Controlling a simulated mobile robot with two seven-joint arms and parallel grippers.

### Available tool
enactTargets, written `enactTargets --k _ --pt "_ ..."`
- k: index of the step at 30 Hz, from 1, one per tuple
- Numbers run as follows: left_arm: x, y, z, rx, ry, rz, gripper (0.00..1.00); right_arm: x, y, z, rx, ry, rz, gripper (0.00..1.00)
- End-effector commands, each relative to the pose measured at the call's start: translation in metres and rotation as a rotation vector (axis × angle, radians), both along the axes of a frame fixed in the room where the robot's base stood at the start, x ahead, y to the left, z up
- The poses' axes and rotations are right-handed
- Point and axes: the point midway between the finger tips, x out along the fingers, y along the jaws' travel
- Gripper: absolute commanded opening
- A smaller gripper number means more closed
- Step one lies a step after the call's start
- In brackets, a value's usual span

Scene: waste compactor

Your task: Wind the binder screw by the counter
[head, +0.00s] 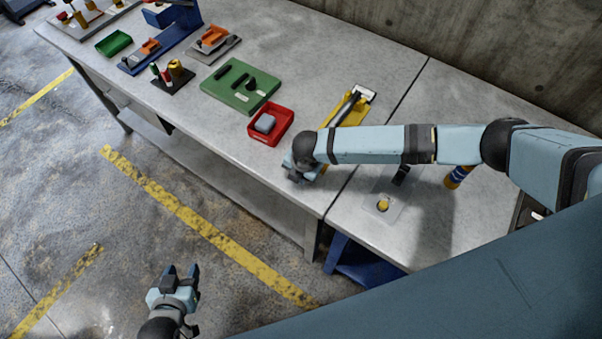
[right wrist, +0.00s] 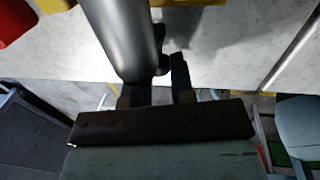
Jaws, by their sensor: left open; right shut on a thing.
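My left gripper (head: 180,270) is open and empty, low over the floor at the front left of the head view. My right gripper (head: 297,176) is at the table's front edge, beside the red tray; its fingers are mostly hidden there. In the right wrist view its dark fingers (right wrist: 158,88) are shut at a small dark knob-like part (right wrist: 161,66), next to a thick dark grey cylinder (right wrist: 120,40). A yellow base with a dark bar (head: 345,109) lies behind my right arm, partly covered by it. I cannot tell which part is the binder screw or the counter.
The red tray (head: 283,130) with a grey block and a green board (head: 238,104) lie left of my right arm. A clear plate with a yellow knob (head: 383,204) and a blue-and-yellow cylinder (head: 457,177) lie right. The floor by my left gripper is clear.

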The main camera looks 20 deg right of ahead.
Motion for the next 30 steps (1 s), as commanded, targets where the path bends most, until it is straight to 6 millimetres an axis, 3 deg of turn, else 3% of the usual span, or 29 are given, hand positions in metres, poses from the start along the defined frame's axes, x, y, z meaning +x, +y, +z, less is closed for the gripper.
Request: enactTargets --k 8,9,12,23,30 --pt "-0.001 0.0 -0.001 0.001 0.003 0.0 0.48 0.002 0.001 0.002 0.006 -0.01 0.001 0.0" --pt "-0.001 0.0 -0.002 0.001 0.004 0.0 0.48 0.002 0.001 0.002 0.006 -0.01 0.001 0.3" --pt "-0.001 0.0 -0.002 0.001 0.005 0.0 0.48 0.002 0.001 0.002 0.006 -0.01 0.0 0.47" --pt "0.0 0.0 -0.003 0.002 0.003 -0.001 0.48 0.001 0.0 0.007 0.005 -0.007 0.0 0.47" --pt "0.002 0.001 -0.003 0.014 -0.015 -0.014 0.48 -0.005 -0.005 0.05 0.006 -0.01 0.001 0.47"
